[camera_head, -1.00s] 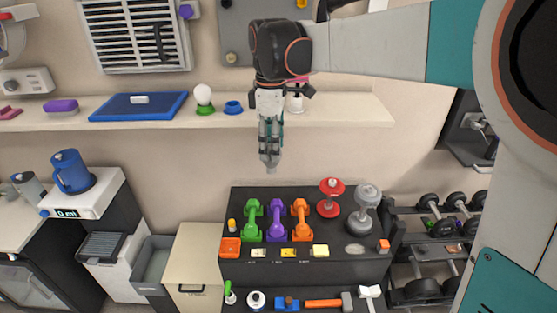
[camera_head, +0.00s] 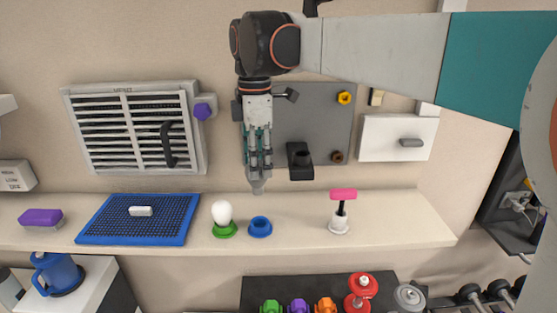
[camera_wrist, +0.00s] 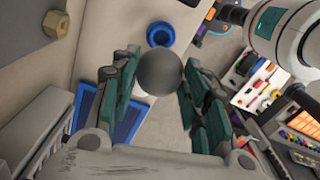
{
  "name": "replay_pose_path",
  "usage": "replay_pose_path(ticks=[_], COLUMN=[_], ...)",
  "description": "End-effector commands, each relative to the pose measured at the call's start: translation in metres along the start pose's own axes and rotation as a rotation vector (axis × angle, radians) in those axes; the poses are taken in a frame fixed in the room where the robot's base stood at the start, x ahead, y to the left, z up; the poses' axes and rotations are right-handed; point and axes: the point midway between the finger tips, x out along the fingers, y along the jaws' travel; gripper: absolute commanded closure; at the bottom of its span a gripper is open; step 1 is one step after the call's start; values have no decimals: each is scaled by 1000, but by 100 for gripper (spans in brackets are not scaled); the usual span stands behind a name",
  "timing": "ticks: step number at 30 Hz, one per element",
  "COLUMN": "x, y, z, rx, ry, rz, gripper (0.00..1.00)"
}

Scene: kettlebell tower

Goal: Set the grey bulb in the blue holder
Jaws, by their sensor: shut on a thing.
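My gripper (camera_head: 258,168) points down above the shelf and is shut on the grey bulb (camera_head: 257,186). In the wrist view the round grey bulb (camera_wrist: 160,72) sits between the fingers of my gripper (camera_wrist: 160,85). The blue holder (camera_head: 260,227) is an empty ring on the shelf, below the bulb in the head view and apart from it. In the wrist view the blue holder (camera_wrist: 160,34) shows just beyond the bulb.
A white bulb (camera_head: 222,212) stands in a green holder (camera_head: 224,230) close left of the blue holder. A pink-topped item (camera_head: 342,196) stands to the right on the shelf (camera_head: 400,228). A blue tray (camera_head: 184,238) lies left. A grey wall panel (camera_head: 315,110) is behind my gripper.

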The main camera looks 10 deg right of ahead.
Motion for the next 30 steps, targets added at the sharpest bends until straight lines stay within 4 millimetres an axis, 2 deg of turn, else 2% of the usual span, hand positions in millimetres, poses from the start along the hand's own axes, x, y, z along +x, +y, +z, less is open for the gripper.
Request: replay_pose_path(ticks=[16, 23, 30], x=[5, 24, 53], y=[-2, -2, -2], z=[0, 0, 0], rx=[-4, -4, -4], ry=[0, 0, 0], rz=[1, 1, 1], gripper=[92, 92, 92])
